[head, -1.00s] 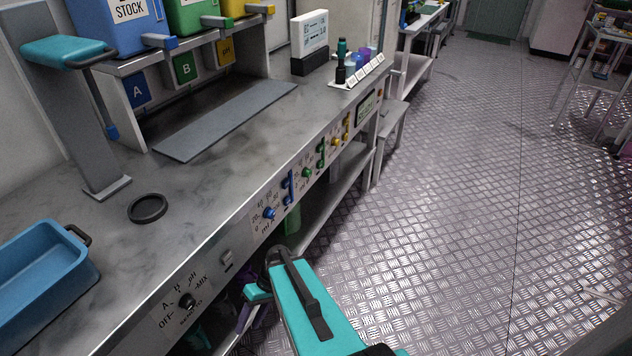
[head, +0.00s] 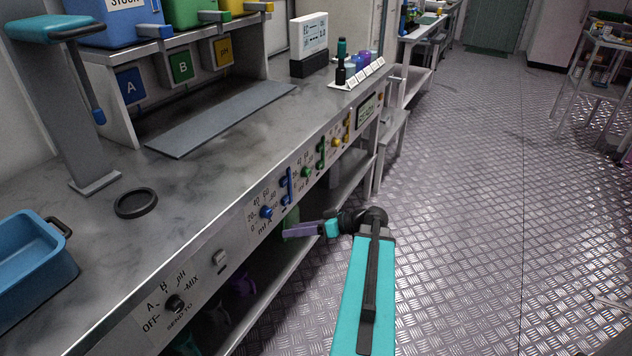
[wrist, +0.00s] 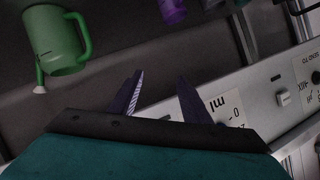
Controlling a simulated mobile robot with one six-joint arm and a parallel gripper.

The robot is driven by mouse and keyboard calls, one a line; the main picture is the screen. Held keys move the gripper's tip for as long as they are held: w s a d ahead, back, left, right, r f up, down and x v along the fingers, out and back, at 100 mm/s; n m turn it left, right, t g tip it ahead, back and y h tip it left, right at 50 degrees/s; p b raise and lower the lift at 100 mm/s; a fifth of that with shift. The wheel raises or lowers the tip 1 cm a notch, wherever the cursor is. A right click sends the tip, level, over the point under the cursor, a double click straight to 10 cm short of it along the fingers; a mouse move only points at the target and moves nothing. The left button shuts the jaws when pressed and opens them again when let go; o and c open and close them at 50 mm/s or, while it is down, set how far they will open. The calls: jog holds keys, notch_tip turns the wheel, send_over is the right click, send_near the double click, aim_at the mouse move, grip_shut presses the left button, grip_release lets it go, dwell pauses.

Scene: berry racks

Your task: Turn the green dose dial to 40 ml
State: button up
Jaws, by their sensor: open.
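The green dose dial (head: 306,172) is a small round knob on the bench's front panel, between the blue dial and the yellow one. Its pointer reading is too small to tell. My gripper (head: 290,231) is below the panel's lower edge, near the blue dial and short of the green dial. It touches no dial. In the wrist view my gripper (wrist: 158,92) has its two purple fingers apart with nothing between them. The green dial does not show in the wrist view, only part of the panel with "ml" and "0".
The blue dial (head: 267,212) and blue lever (head: 286,187) sit left of the green dial, with a green lever (head: 321,152) to its right. A mode knob (head: 175,303) is further left. A green jug (wrist: 55,40) stands on the lower shelf.

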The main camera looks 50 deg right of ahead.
aim_at(310, 173)
jog(key=s+d+r+n+t+h+b, duration=0.1)
jog(key=s+d+r+t, duration=0.1)
jog(key=s+d+r, duration=0.3)
jog(key=s+d+r+n+t+h+b, duration=0.1)
jog(key=s+d+r+t+h+b, duration=0.1)
jog(key=s+d+r, duration=0.3)
jog(key=d+r+t, duration=0.1)
jog(key=d+r, duration=0.2)
jog(key=d, duration=0.2)
jog(key=shift+s+t, duration=0.25)
jog(key=shift+t, duration=0.05)
jog(key=shift+w, duration=0.1)
jog(key=shift+b+x, duration=0.65)
jog(key=shift+x, duration=6.2)
jog(key=shift+d, duration=0.1)
jog(key=c, duration=1)
jog(key=shift+d, duration=0.1)
